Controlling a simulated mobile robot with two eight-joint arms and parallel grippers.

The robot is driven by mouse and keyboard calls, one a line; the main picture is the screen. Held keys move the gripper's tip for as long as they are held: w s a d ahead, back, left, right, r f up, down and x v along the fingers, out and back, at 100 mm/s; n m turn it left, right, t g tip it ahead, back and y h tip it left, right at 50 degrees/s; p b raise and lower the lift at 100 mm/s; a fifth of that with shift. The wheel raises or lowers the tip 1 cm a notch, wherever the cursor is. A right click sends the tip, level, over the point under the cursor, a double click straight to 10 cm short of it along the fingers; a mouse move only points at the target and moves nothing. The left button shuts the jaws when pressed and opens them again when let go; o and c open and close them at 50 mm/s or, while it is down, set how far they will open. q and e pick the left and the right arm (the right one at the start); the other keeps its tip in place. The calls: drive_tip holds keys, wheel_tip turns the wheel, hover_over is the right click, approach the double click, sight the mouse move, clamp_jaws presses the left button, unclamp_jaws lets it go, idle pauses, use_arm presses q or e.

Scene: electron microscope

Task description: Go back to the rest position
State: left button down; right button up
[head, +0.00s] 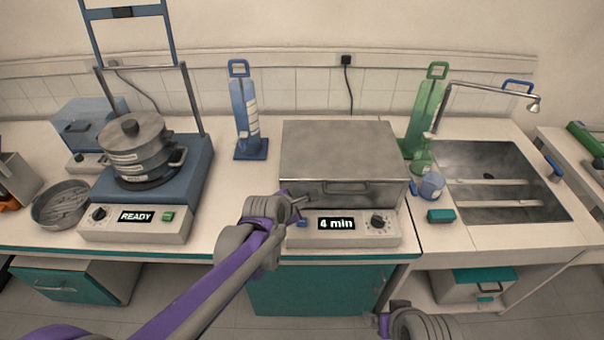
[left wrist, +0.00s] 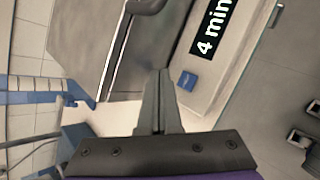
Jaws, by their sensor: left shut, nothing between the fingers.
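My left gripper (head: 304,199) is at the front left of a grey metal box-shaped device, by the lower edge of its closed lid (head: 340,150). Its fingers are together and empty; they also show shut in the left wrist view (left wrist: 160,76). The device's front panel (head: 374,238) reads "4 min", with a dark knob (head: 377,221) and a blue button (left wrist: 187,80) just beside my fingertips in the left wrist view. I cannot tell whether the fingers touch the device. Part of my right arm shows at the bottom of the head view; its gripper fingers are not visible.
Left on the bench (head: 226,208) is a blue device reading "READY" (head: 136,216) with a stacked metal pot (head: 136,150). Blue (head: 246,115) and green (head: 424,110) cylinders stand behind. A beaker (head: 431,186) and a sink (head: 500,165) are right. Bare bench lies left of the box.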

use_arm(q)
drive_tip(key=s+a+m+g+y, duration=0.1)
drive_tip(key=s+a+m, duration=0.4)
drive_tip(key=s+m, duration=0.2)
drive_tip(key=s+a+m+g+y+p, duration=0.1)
drive_tip(key=s+a+m, duration=0.5)
drive_tip(key=s, duration=0.5)
drive_tip(key=s+a+m+g+y, duration=0.1)
drive_tip(key=s+a+m, duration=0.5)
drive_tip(key=s+m, duration=0.3)
drive_tip(key=shift+s+r+y+p, duration=0.2)
drive_tip(key=shift+s+y+p, duration=0.15)
drive_tip(key=shift+s, duration=0.25)
